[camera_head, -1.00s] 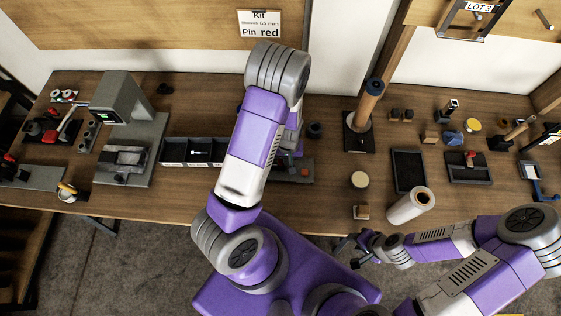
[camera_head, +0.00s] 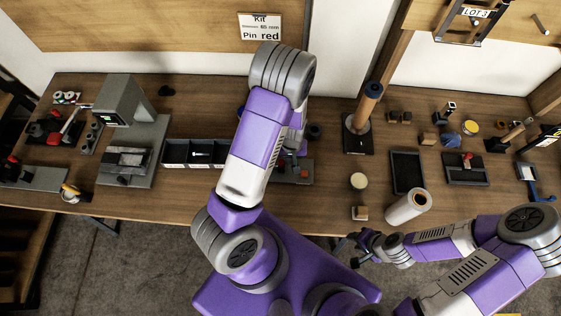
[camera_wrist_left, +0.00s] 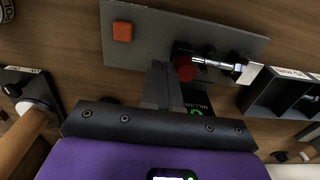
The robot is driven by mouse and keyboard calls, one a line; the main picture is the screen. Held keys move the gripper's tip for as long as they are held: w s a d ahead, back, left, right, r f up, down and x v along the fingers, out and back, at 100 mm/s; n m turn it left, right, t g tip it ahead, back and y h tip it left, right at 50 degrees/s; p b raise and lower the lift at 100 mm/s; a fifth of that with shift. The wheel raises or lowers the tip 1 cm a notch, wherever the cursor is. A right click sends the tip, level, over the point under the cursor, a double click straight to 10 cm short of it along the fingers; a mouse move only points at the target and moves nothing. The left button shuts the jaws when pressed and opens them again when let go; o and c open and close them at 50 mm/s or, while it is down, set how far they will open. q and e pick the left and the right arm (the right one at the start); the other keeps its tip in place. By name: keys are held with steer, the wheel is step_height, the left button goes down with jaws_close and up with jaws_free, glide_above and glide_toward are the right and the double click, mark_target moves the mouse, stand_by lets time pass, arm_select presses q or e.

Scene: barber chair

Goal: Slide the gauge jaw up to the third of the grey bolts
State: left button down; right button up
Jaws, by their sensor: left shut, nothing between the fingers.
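The gauge's grey base plate (camera_head: 300,178) is on the bench, partly behind my left arm, and fills the top of the left wrist view (camera_wrist_left: 225,40). It has an orange square button (camera_wrist_left: 123,31). A red round part (camera_wrist_left: 185,69) is beside a silver bolt-like shaft (camera_wrist_left: 212,63) that runs to a whitish block (camera_wrist_left: 248,72). My left gripper (camera_wrist_left: 164,82) is shut and empty, its tips over the plate near the red part; contact is unclear. A dark display (camera_wrist_left: 197,100) is partly hidden behind it. My right gripper (camera_head: 348,251) is open and empty at the bench's front edge.
A black compartment bin (camera_head: 185,153) with a small bolt-like piece inside stands left of the gauge. A grey press (camera_head: 130,125) is farther left. A post on a dark base (camera_head: 357,140), a white roll (camera_head: 408,207) and dark trays (camera_head: 408,172) are right.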

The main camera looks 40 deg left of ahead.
arm_select(q)
step_height(320, 180, up, 6)
steer(key=p, duration=0.4)
stand_by(0.5)
